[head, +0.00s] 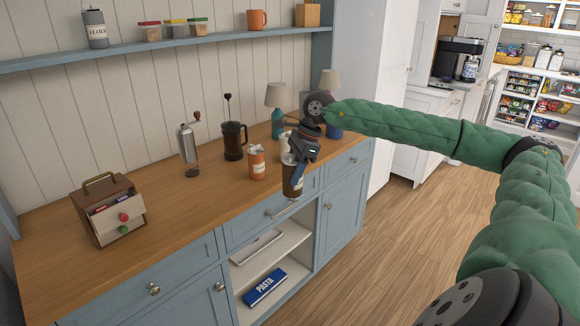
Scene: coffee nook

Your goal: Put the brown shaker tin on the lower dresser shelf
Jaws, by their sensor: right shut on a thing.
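The brown shaker tin (291,187) with a pale label is held upright in my right gripper (296,164), which is shut on it. The gripper and arm hide its upper part. The tin's bottom overlaps the counter's front edge and a drawer front; I cannot tell its exact distance from them. Below and left of it is the dresser's open compartment, with a pale middle board (250,273) and a lower floor beneath. A white tray (258,247) lies on the middle board, and a blue pasta box (265,287) lies below. My left gripper is not in view.
On the wooden counter (190,212) stand an orange shaker tin (257,163), French press (233,142), grinder (189,151), two lamps and a brown box (107,211). The wall shelf (120,58) holds several containers. The compartment has bare room to the right of the pasta box.

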